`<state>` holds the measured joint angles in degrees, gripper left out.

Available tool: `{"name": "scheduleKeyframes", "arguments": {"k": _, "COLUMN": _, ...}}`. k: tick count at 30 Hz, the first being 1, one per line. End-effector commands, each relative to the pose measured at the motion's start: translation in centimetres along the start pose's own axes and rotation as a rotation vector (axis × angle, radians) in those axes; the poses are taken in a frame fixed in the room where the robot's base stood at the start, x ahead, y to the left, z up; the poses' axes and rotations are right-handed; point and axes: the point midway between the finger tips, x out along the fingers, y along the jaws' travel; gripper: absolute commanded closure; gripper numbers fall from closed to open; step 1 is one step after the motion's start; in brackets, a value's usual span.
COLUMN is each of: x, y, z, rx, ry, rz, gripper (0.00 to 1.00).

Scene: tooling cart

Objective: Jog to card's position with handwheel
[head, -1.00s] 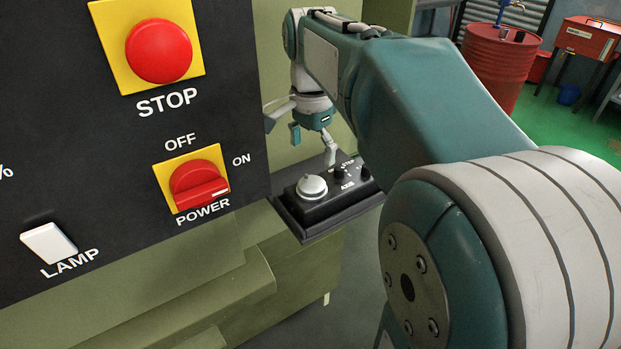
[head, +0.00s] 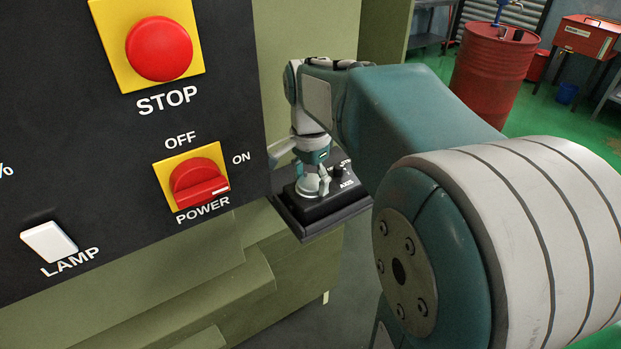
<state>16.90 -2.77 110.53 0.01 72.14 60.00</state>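The handwheel (head: 309,188) is a small silvery-white knob on a black control box (head: 318,219) on a ledge beside the machine panel. My gripper (head: 312,184) points down over the handwheel, with its fingers around or just beside it. Whether the fingers touch the handwheel is too small to tell. A small dark knob (head: 338,171) marked AXIS sits to the right on the same box. Another knob and its label are partly hidden by my arm. No card is visible in the head view.
The black machine panel fills the left, with a red STOP button (head: 158,49), a red POWER switch (head: 199,187) and a white LAMP switch (head: 48,242).

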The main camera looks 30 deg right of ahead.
Motion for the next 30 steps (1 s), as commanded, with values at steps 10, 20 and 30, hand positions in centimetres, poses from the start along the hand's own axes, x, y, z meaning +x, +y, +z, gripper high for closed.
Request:
{"name": "scheduleKeyframes", "arguments": {"k": 10, "x": 0.11, "y": 0.03, "z": 0.02, "rx": -0.035, "ry": -0.002, "rz": 0.003, "gripper": 0.7}}
{"name": "scheduleKeyframes", "arguments": {"k": 20, "x": 0.14, "y": 0.07, "z": 0.03, "rx": -0.24, "ry": -0.003, "rz": 0.004, "gripper": 0.7}}
{"name": "scheduleKeyframes", "arguments": {"k": 30, "x": 0.17, "y": 0.12, "z": 0.03, "rx": -0.561, "ry": -0.004, "rz": 0.004, "gripper": 0.7}}
